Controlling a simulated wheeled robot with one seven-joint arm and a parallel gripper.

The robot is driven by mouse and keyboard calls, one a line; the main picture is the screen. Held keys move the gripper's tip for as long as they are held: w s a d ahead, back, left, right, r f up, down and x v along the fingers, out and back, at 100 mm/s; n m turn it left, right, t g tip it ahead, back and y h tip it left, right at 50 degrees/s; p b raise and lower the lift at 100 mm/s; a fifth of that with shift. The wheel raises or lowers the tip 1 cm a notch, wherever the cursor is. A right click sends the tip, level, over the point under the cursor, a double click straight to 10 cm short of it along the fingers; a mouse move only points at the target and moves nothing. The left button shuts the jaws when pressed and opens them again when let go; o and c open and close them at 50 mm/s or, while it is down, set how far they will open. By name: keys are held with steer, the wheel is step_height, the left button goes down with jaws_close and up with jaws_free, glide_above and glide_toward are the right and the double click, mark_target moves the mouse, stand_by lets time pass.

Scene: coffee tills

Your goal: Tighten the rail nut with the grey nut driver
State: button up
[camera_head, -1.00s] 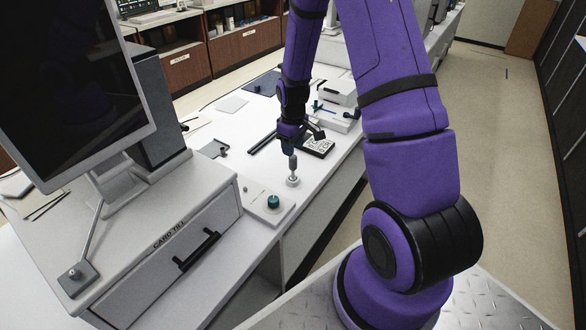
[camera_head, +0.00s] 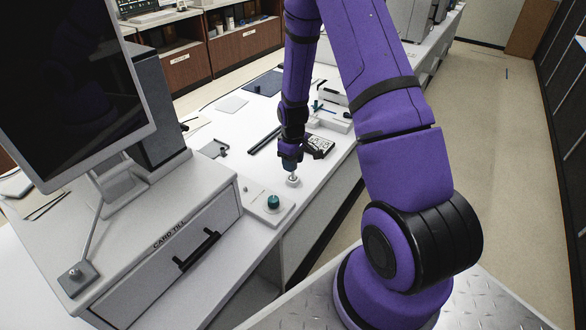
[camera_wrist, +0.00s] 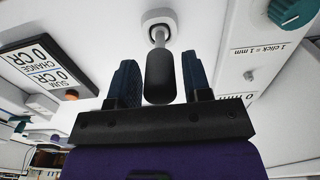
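The grey nut driver (camera_wrist: 160,76) has a dark grey handle and a bright metal shaft. In the wrist view its shaft points into a round white holder (camera_wrist: 152,16). In the head view the driver's shaft (camera_head: 293,175) stands upright at the holder (camera_head: 292,183) on the white counter. My gripper (camera_wrist: 160,78) is open, with one blue finger on each side of the handle and a narrow gap showing at each side. In the head view my gripper (camera_head: 291,164) is low over the holder and hides the handle. I cannot make out the rail nut for certain.
A white box with a teal knob (camera_head: 273,202) sits in front of the holder. A change display (camera_head: 318,147) stands behind to the right. Dark bars (camera_head: 264,140) lie to the left. The card till (camera_head: 160,235) and its monitor fill the left side.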

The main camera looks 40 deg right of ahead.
steer(key=c, duration=0.6)
steer(key=shift+r, duration=2.35)
steer(key=shift+c, duration=0.3)
